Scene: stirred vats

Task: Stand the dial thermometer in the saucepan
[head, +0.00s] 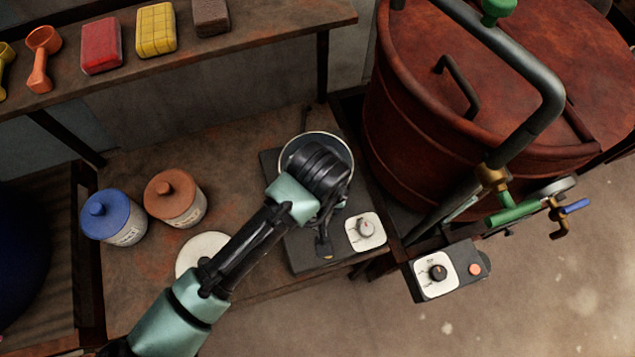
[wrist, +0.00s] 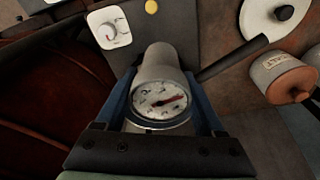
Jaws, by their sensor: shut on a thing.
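The dial thermometer, with a round white face (wrist: 160,101) and a red needle, sits between the blue fingers of my gripper (wrist: 160,90) in the wrist view. My gripper is shut on it, and its grey cylindrical body extends away from the dial. The saucepan (head: 345,148) stands on the hotplate in the head view, only part of its pale rim showing. The end of my arm covers most of it from above. A dark bar, perhaps the pan's handle, shows right of the fingers in the wrist view. I cannot tell whether the thermometer touches the pan.
The dark hotplate (head: 300,257) has a white dial panel (head: 366,231). A pale lid (head: 190,252), a blue jar (head: 115,218) and a brown-lidded jar (head: 175,198) stand left. A large red vat (head: 405,120) with pipes stands close on the right.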

